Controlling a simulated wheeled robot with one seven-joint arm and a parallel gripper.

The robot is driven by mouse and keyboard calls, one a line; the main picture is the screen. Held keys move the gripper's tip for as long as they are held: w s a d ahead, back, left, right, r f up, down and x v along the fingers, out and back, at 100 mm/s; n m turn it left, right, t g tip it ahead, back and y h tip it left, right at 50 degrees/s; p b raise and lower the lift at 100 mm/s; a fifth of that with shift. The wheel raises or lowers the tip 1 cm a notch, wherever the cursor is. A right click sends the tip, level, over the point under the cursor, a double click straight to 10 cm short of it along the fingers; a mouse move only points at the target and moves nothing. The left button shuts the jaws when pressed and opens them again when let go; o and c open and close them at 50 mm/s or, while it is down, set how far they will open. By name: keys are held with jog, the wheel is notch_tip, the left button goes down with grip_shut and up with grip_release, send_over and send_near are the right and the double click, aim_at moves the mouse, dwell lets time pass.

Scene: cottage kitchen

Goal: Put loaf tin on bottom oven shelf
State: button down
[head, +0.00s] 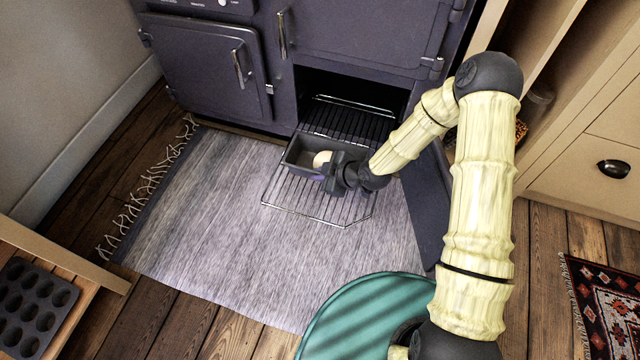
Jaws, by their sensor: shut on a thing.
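The loaf tin (299,157) is a dark, rectangular tin with something pale inside it. It is at or just above a pulled-out wire oven shelf (283,189) in front of the open lower oven compartment (320,82); I cannot tell whether it touches the wires. My gripper (331,168) is shut on the tin at its right end. The fingertips are partly hidden by my wrist. Inside the oven, further wire racks (345,120) show behind the tin. The oven door (428,205) stands open at the right, partly behind my arm.
A grey rug (215,220) covers the floor before the purple range. A closed oven door (205,70) is at the left. A muffin tin (35,305) lies on a wooden surface at lower left. Wooden cabinets (590,150) stand at the right, with a patterned rug (610,300) below.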

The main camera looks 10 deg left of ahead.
notch_tip(320, 180, down, 5)
jog(key=b, duration=0.3)
jog(key=c, duration=1.5)
grip_release()
jog(key=shift+d, duration=0.1)
